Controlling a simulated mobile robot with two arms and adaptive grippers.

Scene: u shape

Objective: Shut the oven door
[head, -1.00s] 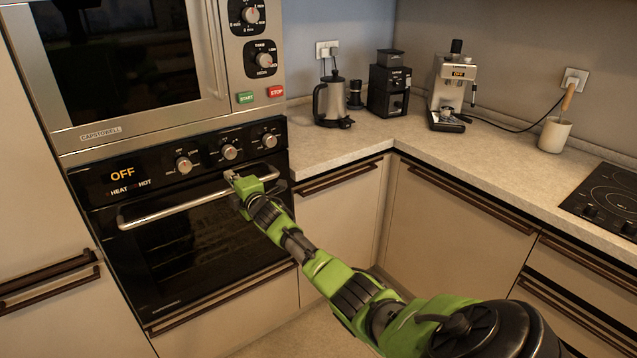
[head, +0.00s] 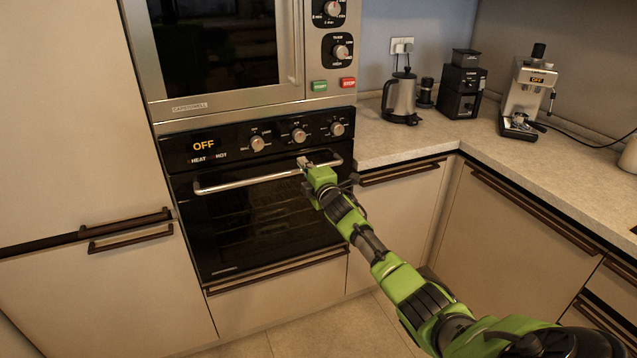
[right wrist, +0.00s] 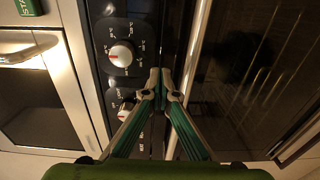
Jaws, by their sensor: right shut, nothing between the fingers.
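The oven door (head: 250,220) is a dark glass panel with a long metal handle (head: 240,182) across its top. It looks upright and about in line with the oven front; I cannot tell whether a small gap is left. My right gripper (head: 304,162) is at the right part of the handle, with its fingers shut and empty. In the right wrist view the shut fingertips (right wrist: 160,84) are close to the handle bar (right wrist: 198,40), beside the knob panel; contact is unclear. My left gripper is out of view.
A microwave (head: 225,100) sits above the oven's control panel (head: 232,146). Cabinets with dark handles stand left and right. A kettle (head: 401,98), a coffee grinder (head: 462,88) and an espresso machine (head: 525,100) stand on the counter (head: 400,142). The floor (head: 335,325) in front is clear.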

